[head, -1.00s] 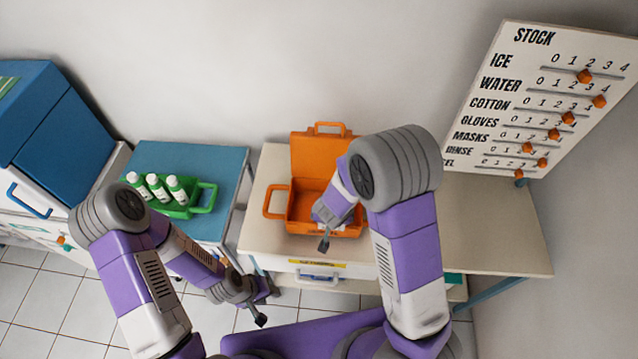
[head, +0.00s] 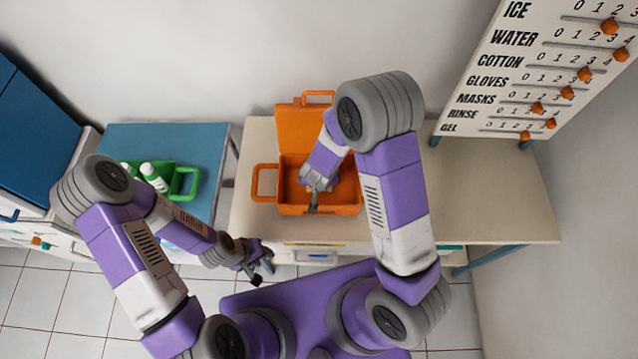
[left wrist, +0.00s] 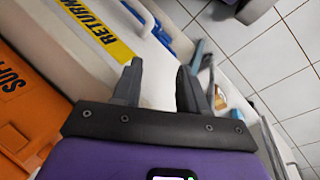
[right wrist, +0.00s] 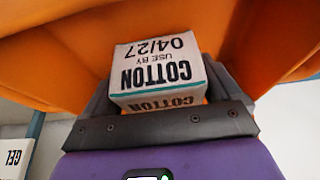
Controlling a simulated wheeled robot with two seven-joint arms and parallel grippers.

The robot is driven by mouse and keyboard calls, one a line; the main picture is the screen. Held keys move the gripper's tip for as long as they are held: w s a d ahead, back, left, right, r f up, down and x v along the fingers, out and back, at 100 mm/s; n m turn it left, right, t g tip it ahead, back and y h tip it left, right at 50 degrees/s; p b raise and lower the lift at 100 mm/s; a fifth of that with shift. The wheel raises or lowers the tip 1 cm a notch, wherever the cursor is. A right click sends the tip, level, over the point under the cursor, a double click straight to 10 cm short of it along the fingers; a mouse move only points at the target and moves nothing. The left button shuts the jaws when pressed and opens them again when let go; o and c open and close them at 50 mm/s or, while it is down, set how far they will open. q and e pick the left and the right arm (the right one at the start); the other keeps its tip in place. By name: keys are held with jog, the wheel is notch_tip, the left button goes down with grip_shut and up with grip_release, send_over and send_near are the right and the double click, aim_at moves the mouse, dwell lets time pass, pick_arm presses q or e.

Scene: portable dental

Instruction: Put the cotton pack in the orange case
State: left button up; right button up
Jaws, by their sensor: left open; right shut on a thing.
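The orange case (head: 292,211) stands on the cream table with its lid raised against the back. My right gripper (head: 314,204) reaches down into the case opening, and its fingertips are hard to make out in the head view. In the right wrist view, my right gripper is shut on the white cotton pack (right wrist: 157,73), marked "COTTON, USE BY 04/27", with the orange case wall (right wrist: 60,65) close around it. I cannot tell whether the pack touches the case floor. My left gripper (head: 258,270) is open and empty in front of the table; its fingers (left wrist: 160,90) show apart.
A green carrier (head: 185,182) with white bottles (head: 155,177) stands on the blue-topped cart at left. The stock board (head: 545,75) with orange sliders rises at the right. The cream table right of the case (head: 480,200) is clear.

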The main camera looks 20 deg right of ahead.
jog(key=shift+f+b, duration=0.45)
jog(key=shift+f, duration=0.95)
jog(key=shift+f, duration=0.1)
jog(key=o, duration=0.7)
jog(key=shift+o, duration=0.2)
jog(key=p+v, duration=0.6)
jog(key=v, duration=0.6)
